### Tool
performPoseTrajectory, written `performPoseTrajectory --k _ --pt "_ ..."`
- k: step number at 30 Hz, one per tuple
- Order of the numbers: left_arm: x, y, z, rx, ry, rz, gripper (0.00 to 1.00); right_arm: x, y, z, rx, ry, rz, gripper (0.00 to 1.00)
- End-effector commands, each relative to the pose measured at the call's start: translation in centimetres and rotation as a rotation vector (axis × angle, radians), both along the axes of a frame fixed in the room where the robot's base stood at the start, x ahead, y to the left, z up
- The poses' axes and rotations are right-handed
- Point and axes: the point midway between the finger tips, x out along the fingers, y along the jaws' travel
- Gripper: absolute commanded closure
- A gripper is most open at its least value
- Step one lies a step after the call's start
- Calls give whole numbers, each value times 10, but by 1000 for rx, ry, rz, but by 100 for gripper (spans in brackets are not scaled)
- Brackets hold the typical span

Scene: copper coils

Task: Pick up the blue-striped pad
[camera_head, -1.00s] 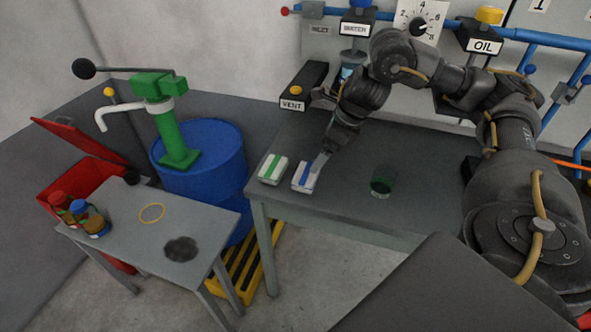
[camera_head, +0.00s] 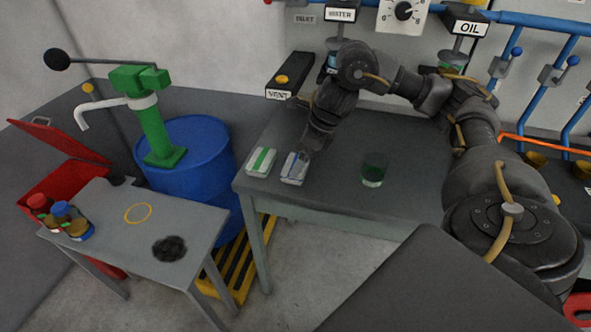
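The blue-striped pad (camera_head: 293,170) is white with a blue stripe and lies flat on the grey table under the vent box. The green-striped pad (camera_head: 261,162) lies just to its left, a small gap apart. My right gripper (camera_head: 303,153) comes down from above at the far end of the blue-striped pad and covers part of it. Its fingertips are dark and small, so I cannot tell whether they are open or touch the pad. My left gripper is out of view.
A dark green glass (camera_head: 374,170) stands on the table (camera_head: 330,203) to the right of the pads. A blue drum (camera_head: 205,160) with a green pump (camera_head: 157,135) stands to the left. A side table (camera_head: 118,228) holds bottles.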

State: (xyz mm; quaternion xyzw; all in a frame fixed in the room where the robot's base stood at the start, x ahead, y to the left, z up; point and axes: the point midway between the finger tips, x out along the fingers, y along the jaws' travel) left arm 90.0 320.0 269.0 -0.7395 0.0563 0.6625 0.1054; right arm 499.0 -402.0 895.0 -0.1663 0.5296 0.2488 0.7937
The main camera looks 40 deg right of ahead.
Motion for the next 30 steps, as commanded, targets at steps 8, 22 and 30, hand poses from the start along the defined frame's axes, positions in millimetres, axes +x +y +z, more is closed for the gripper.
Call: performPoseTrajectory --k 8,22,30 --pt "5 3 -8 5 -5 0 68 10 6 -29 1 1 -1 0" --pt "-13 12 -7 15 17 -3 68 10 6 -29 0 0 -1 31" --pt "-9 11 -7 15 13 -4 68 10 6 -27 0 0 -1 32"
